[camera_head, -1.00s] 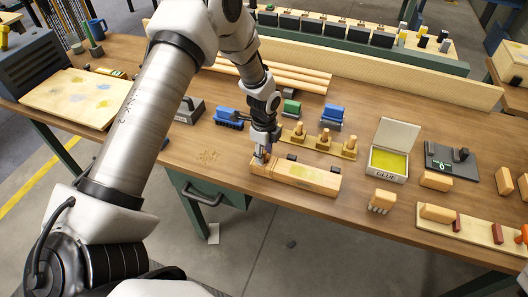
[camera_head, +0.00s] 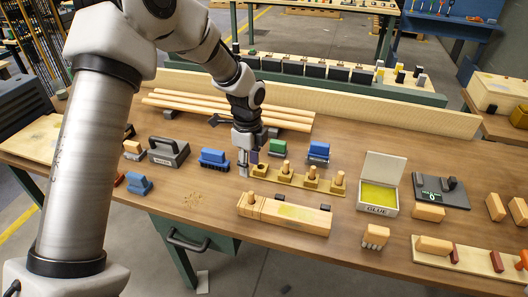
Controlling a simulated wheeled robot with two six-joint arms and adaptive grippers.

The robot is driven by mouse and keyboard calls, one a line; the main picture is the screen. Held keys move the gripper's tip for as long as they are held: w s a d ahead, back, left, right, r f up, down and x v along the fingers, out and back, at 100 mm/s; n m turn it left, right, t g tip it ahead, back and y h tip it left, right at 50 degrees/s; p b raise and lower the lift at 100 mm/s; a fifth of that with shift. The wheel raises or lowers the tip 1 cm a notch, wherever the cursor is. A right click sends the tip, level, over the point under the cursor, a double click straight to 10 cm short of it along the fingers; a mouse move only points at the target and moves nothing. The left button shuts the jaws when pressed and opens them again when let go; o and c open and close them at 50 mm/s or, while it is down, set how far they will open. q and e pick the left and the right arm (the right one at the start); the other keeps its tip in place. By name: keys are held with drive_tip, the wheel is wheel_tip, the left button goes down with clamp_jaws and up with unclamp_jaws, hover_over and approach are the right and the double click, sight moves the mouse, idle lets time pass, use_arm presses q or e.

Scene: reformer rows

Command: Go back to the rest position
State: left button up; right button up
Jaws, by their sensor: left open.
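My left gripper (camera_head: 248,168) is open and points down at the left end of the brass-coloured peg strip (camera_head: 297,180), which carries several short wooden pegs. I cannot tell whether its fingers touch the strip. No object shows between the fingers. My left arm comes in from the left and hides part of the table. My right gripper is not in view.
Blue brush-like blocks (camera_head: 213,159), a green one (camera_head: 277,148) and a grey metal block (camera_head: 168,151) stand nearby. Wooden rods (camera_head: 228,108) lie behind the gripper. The glue box (camera_head: 378,195) stands open to the right. The table front left of the wooden block is mostly clear, with crumbs.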

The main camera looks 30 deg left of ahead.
use_arm(q)
drive_tip(key=s+d+f+g, duration=0.2)
drive_tip(key=s+f+g, duration=0.1)
drive_tip(key=s+f, duration=0.55)
drive_tip(key=s+d+f+g, duration=0.2)
drive_tip(key=s+f, duration=0.5)
drive_tip(key=f, duration=0.2)
drive_tip(key=s+d+f+n, duration=0.3)
drive_tip(key=s+f+n, duration=0.15)
drive_tip(key=s, duration=0.45)
drive_tip(key=s+d+f+n, duration=0.2)
drive_tip(key=s+f+n, duration=0.25)
drive_tip(key=s, duration=0.35)
drive_tip(key=w+n+t, duration=0.1)
drive_tip(key=n, duration=0.2)
drive_tip(key=w+n+t, duration=0.2)
drive_tip(key=n, duration=0.1)
drive_tip(key=w+r+n+t, duration=0.1)
drive_tip(key=n+t, duration=0.1)
drive_tip(key=shift+w+a+n, duration=0.15)
drive_tip(key=shift+a+n, duration=0.05)
drive_tip(key=shift+n, duration=0.2)
